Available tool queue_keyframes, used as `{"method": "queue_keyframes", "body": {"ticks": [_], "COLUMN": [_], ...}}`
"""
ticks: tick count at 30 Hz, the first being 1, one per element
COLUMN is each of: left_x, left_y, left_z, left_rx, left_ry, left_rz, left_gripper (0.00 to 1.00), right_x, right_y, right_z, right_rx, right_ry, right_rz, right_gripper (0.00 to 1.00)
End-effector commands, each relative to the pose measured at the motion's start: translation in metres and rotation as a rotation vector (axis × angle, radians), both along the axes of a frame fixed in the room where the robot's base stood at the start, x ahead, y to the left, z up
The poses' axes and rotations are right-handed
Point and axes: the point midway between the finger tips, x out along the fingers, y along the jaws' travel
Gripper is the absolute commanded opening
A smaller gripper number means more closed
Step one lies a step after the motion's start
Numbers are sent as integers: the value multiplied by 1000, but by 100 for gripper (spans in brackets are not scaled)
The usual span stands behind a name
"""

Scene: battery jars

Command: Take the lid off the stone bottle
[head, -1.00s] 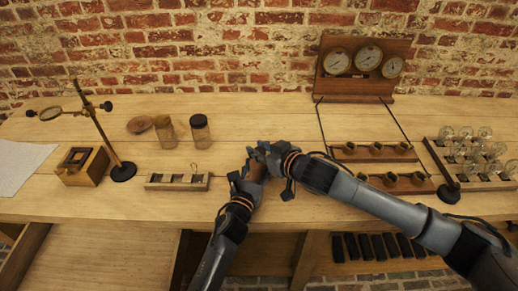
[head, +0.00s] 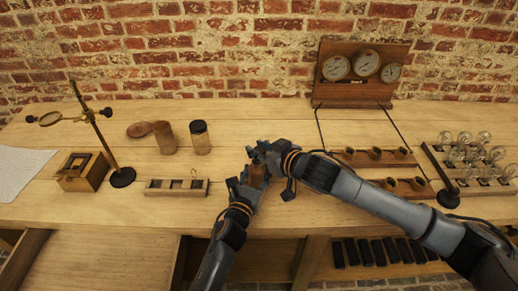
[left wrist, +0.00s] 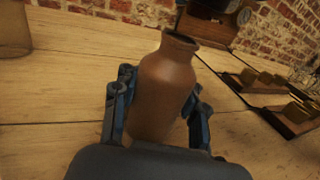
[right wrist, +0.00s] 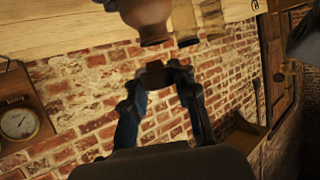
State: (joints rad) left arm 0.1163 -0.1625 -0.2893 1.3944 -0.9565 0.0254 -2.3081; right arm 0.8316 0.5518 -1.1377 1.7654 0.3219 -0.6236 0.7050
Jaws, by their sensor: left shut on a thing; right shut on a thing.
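The brown stone bottle (left wrist: 165,85) stands between the fingers of my left gripper (left wrist: 158,105), which is shut around its body. In the head view the bottle (head: 257,176) shows partly between the two grippers. Its mouth (left wrist: 180,37) is bare in the left wrist view. My right gripper (right wrist: 160,80) is shut on a small dark lid (right wrist: 154,72). In the right wrist view a gap shows between the lid and the bottle (right wrist: 147,14), so they are apart. My right gripper (head: 262,152) is close above the bottle in the head view.
Behind stand a glass jar (head: 165,137), a dark-lidded jar (head: 200,138) and a round disc (head: 139,129). Wooden racks (head: 375,157) and a bulb board (head: 470,160) are to the right.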

Motion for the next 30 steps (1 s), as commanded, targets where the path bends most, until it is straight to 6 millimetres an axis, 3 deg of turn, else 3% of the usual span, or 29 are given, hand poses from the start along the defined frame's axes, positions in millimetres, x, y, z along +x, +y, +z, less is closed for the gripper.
{"method": "queue_keyframes", "body": {"ticks": [5,14,20,21,26,30], "left_x": [-1,-1,-1,-1,-1,-1], "left_y": [-1,-2,-2,-2,-1,-1], "left_z": [-3,-3,-2,-2,-2,-1], "left_rx": [1,-1,-1,-1,0,-1], "left_ry": [5,4,4,4,2,1], "left_rz": [-2,-2,-2,-2,-2,-2], "left_gripper": [0,0,0,38,69,69], "right_x": [0,0,0,0,0,-1], "right_y": [1,1,1,1,1,1], "right_z": [4,37,40,40,39,39], "right_rx": [2,2,1,1,1,1], "right_ry": [0,-1,1,0,0,1], "right_rz": [1,2,3,2,2,3], "right_gripper": [0,0,0,0,0,0]}}
